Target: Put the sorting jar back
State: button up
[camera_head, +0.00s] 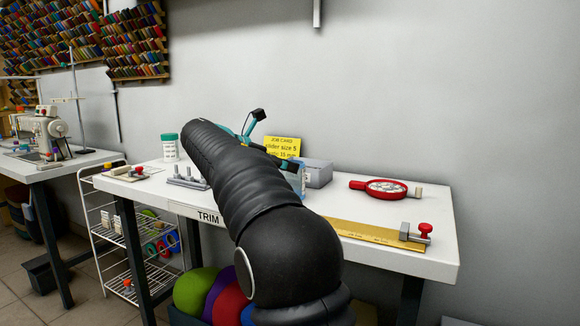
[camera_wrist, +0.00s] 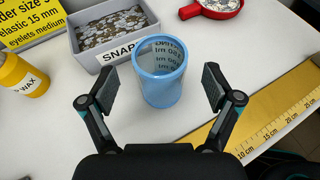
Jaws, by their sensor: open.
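A translucent blue jar (camera_wrist: 161,88) with dark lettering stands upright on the white table in the wrist view. It is open at the top and looks empty. My gripper (camera_wrist: 158,86) is open, with one finger on each side of the jar and a visible gap on both sides. In the head view my black arm reaches across the table and hides most of the gripper and the jar.
A grey SNAPS bin (camera_wrist: 114,39) stands close behind the jar. A yellow ruler (camera_head: 372,233) lies along the front. A teal-lidded jar (camera_head: 169,148) stands far left.

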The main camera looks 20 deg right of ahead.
jog(key=p+v, duration=0.1)
jog(key=v, duration=0.7)
jog(key=shift+a+r, duration=0.15)
jog(key=shift+a, duration=0.15)
jog(key=shift+s, duration=0.1)
jog(key=s+f+m+y, duration=0.1)
jog(key=s, duration=0.2)
jog(key=s+f+m+y, duration=0.1)
jog(key=s+f, duration=0.1)
jog(key=s, duration=0.1)
jog(key=s+d+f+m+t+y, duration=0.1)
jog(key=s+m, duration=0.1)
jog(key=s, duration=0.1)
jog(key=shift+s+f+y, duration=0.15)
jog(key=shift+f+y, duration=0.15)
jog(key=shift+y, duration=0.1)
jog(key=s+a+f+m+t+y, duration=0.1)
jog(key=s+a+f+m+y, duration=0.3)
jog(key=s+f+m, duration=0.4)
jog(key=s+a+f+m+t+y, duration=0.1)
jog(key=s+a+f+m+y, duration=0.4)
jog(key=s+f, duration=0.9)
jog(key=s+m, duration=0.3)
jog(key=s, duration=0.1)
jog(key=shift+s+a, duration=0.1)
jog(key=shift+s, duration=0.05)
